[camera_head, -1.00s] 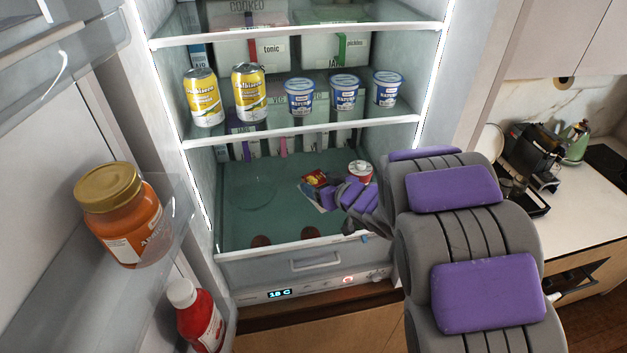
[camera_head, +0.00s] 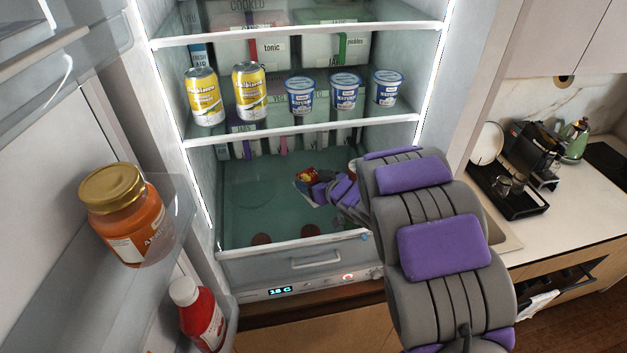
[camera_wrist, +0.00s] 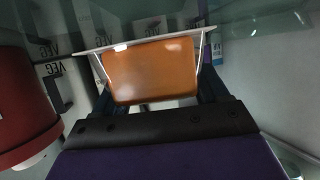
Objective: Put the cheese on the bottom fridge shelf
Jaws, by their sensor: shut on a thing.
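The cheese is an orange block in a clear-edged pack (camera_wrist: 150,68), seen close in the wrist view between the dark fingers of my gripper (camera_wrist: 152,108). In the head view the cheese pack (camera_head: 305,175) shows its red and yellow label at the tip of my gripper (camera_head: 318,188), which is shut on it. Both are inside the fridge's bottom compartment, over the right-middle of the bottom shelf (camera_head: 245,205). I cannot tell whether the pack touches the shelf. My arm reaches in from the right and hides the shelf's right side.
A red tub (camera_wrist: 25,105) stands close at the left in the wrist view, mostly hidden by my arm in the head view. White VEG boxes (camera_wrist: 68,80) stand behind. The shelf above holds yellow cans (camera_head: 203,97) and yogurt cups (camera_head: 300,96). The bottom shelf's left is clear.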

